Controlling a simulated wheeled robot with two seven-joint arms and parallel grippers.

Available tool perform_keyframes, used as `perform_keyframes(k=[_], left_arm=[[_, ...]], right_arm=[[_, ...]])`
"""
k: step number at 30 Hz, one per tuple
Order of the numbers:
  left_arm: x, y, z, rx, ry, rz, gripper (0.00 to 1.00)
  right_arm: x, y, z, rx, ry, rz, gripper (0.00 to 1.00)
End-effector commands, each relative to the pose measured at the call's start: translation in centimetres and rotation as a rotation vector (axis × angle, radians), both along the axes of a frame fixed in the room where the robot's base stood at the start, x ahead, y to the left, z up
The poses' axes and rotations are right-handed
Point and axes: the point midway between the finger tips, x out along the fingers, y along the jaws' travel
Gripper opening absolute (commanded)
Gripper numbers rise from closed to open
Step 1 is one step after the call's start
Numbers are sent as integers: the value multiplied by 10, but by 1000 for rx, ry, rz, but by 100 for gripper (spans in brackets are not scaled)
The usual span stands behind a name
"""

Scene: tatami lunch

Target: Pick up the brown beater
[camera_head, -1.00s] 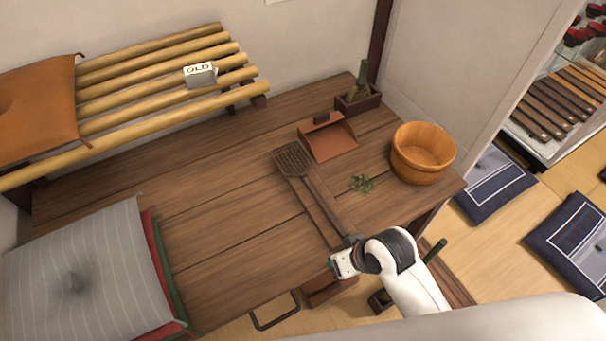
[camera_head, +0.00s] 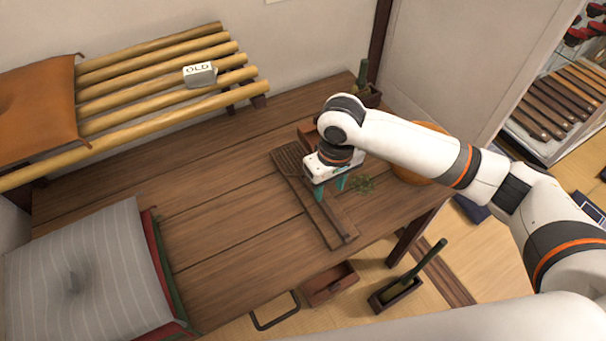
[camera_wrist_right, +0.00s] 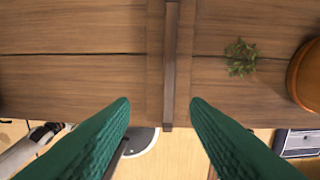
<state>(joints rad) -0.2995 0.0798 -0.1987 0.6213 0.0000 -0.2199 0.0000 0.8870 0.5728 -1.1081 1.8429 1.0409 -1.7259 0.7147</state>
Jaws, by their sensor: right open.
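The brown beater (camera_head: 286,160) lies on the wooden table, its slatted head toward the back and its long handle running toward the front edge. My right gripper (camera_head: 331,187) is open above the handle, pointing down, with its green fingers spread. In the right wrist view the beater's handle (camera_wrist_right: 171,60) runs lengthwise between the two fingers of my right gripper (camera_wrist_right: 160,103), nearer the right one. I see no contact between fingers and handle. My right gripper and wrist hide part of the beater in the head view.
A small heap of green leaves (camera_head: 362,186) lies right of the beater. A wooden tub (camera_head: 412,175) and a reddish-brown dustpan (camera_head: 306,131) are partly hidden by my arm. Striped cushions (camera_head: 80,255) lie at the left. The table (camera_head: 215,225) is clear between them and the beater.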

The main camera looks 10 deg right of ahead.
Motion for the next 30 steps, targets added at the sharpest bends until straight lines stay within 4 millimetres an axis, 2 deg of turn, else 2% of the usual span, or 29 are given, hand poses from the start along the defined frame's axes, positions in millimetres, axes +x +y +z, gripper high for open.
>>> perform_keyframes(k=[2,5,12,20,30], left_arm=[[0,0,0,0,0,0,36],[0,0,0,0,1,-1,36],[-1,0,1,0,1,-1,36],[-1,0,1,1,2,-2,36],[-1,0,3,0,2,-2,36]], right_arm=[[4,-6,4,-20,6,-17,43],[5,-9,-4,-29,13,-27,43],[4,-9,-45,-27,14,-25,43],[6,-8,-66,-26,11,-24,43],[9,-10,-111,-27,9,-23,43]])
